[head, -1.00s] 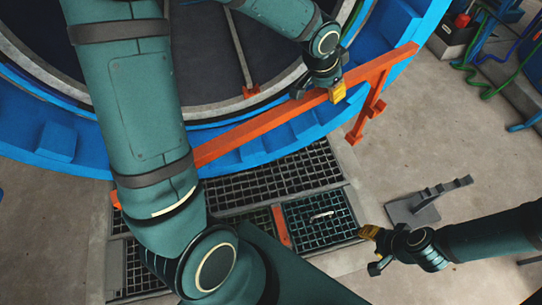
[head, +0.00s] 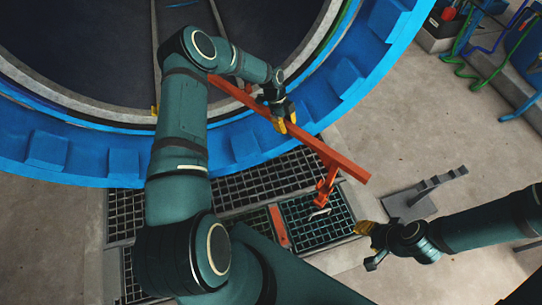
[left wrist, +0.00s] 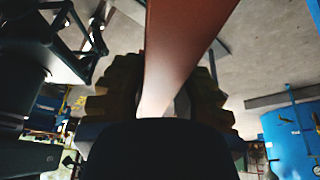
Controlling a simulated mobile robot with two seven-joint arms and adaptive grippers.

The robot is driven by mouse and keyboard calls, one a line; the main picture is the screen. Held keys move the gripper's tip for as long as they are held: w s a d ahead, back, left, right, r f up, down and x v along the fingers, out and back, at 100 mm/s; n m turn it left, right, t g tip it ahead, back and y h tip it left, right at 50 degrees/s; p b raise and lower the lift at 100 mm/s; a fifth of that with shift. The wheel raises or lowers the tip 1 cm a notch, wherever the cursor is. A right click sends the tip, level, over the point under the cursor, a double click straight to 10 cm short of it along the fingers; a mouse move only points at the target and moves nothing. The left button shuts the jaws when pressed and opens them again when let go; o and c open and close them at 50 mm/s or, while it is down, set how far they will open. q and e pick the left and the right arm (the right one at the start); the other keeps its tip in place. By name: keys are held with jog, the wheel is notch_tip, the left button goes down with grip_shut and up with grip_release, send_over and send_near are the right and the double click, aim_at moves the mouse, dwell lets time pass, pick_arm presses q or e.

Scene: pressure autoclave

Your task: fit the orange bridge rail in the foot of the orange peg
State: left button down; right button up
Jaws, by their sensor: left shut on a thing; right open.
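The orange bridge rail (head: 318,148) is a long bar with a short leg near its right end. It is held aslant in front of the blue vessel ring, above the floor grating. My left gripper (head: 284,122) is shut on it near its middle; in the left wrist view the rail (left wrist: 185,45) runs between the fingers. My right gripper (head: 366,243) is open and empty at the lower right.
The blue vessel ring (head: 255,145) surrounds a dark opening at the top. A floor grating (head: 262,185) lies below, with an orange strip (head: 279,227) on it. A grey stand (head: 410,205) is near my right gripper. Hoses (head: 488,60) lie at upper right. Concrete floor at right is mostly clear.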

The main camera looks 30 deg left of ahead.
pick_arm(q)
jog(key=s+a+f+m, duration=0.1)
jog(key=s+f+m, duration=0.1)
jog(key=f, duration=0.3)
jog(key=s+f+m+g, duration=0.1)
jog(key=f+m, duration=0.1)
jog(key=f, duration=0.3)
jog(key=s+a+f+m+g+y, duration=0.1)
jog(key=s+f+m, duration=0.1)
jog(key=f, duration=0.3)
jog(key=shift+s+a+f+m, duration=0.15)
jog(key=shift+s+a+m, duration=0.15)
jog(key=shift+s+a, duration=0.05)
jog(key=shift+f+b, duration=1.45)
jog(key=shift+f, duration=1.25)
jog(key=shift+a+f, duration=0.1)
jog(key=shift+f, duration=1.1)
jog(key=shift+r, duration=0.1)
jog(key=shift+r+p, duration=0.75)
jog(key=shift+r, duration=0.55)
